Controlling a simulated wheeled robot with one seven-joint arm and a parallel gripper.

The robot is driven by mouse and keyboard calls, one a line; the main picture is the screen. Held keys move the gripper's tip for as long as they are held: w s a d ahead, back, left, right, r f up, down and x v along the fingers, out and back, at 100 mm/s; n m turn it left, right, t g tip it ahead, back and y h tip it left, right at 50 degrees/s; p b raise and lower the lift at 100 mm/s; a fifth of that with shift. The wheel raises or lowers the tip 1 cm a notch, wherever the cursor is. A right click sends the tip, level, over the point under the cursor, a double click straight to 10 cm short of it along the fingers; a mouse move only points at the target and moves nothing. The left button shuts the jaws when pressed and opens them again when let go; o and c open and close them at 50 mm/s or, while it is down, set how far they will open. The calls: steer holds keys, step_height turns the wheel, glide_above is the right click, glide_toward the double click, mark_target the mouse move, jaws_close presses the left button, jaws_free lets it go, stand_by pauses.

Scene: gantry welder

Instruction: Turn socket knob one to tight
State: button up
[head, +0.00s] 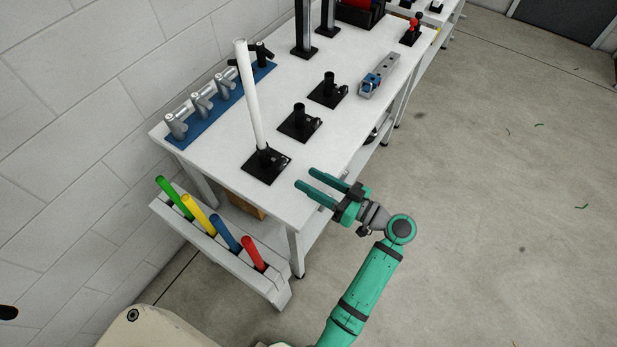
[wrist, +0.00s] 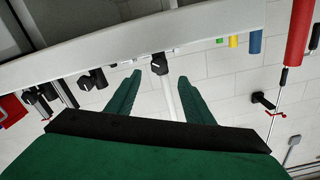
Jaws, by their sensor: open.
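Three black sockets on square plates stand in a row on the white table. The nearest socket (head: 268,163) holds an upright white tube (head: 250,95); a small dark part at its right side may be its knob, too small to tell its setting. The middle socket (head: 300,122) and the far socket (head: 328,90) are empty. My gripper (head: 305,177) is open and empty at the table's front edge, right of the nearest socket and apart from it. In the wrist view, turned over, the nearest socket (wrist: 159,64) and the tube (wrist: 169,100) show between my fingers.
The white table (head: 215,165) carries a blue rack (head: 215,110) with several grey fittings at the back and a grey-and-blue tool (head: 378,80) at the right. A holder (head: 215,245) with green, yellow, blue and red tubes stands at the left end.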

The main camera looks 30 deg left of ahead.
mark_target(283, 165)
steer(key=d+n, duration=0.1)
steer(key=n, duration=0.1)
steer(key=d+n, duration=0.1)
steer(key=n, duration=0.2)
steer(key=shift+d, duration=0.1)
steer(key=shift+n, duration=0.4)
steer(key=a, duration=1)
steer(key=shift+w+a, duration=0.3)
steer(key=shift+w, duration=0.1)
steer(key=c, duration=1)
steer(key=shift+c, duration=0.2)
